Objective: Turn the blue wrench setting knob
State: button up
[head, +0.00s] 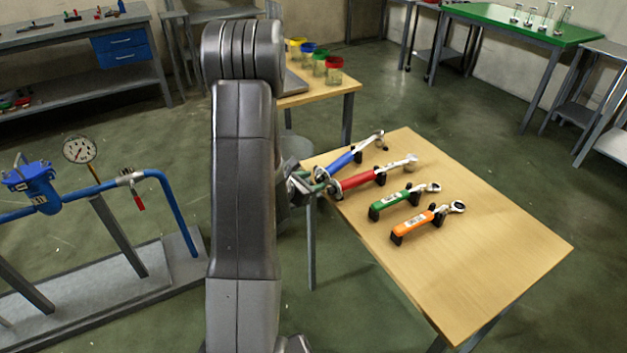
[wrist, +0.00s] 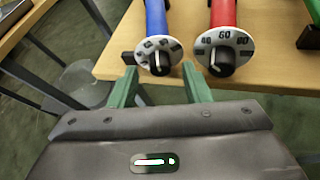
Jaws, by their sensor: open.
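The blue wrench (head: 342,164) lies on black holders at the far left edge of the wooden table, its handle end toward my gripper. In the wrist view its blue handle (wrist: 157,18) ends in a white numbered dial with a black setting knob (wrist: 159,64). My gripper's two green fingers (wrist: 160,88) are open, one on each side below this dial. They look empty, and I cannot tell whether they touch the knob. In the head view my gripper (head: 314,182) is at the table edge, partly hidden by my arm.
The red wrench (head: 362,179), with its own dial and knob (wrist: 222,62), lies close on the right. Green (head: 394,199) and orange (head: 420,221) wrenches lie beyond it. The near right of the wooden table (head: 490,270) is clear. A blue pipe rig (head: 105,187) stands left.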

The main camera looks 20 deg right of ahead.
jog(key=shift+w+d+f, duration=0.2)
jog(key=shift+d+f, duration=0.05)
jog(key=shift+d, duration=0.3)
grip_shut()
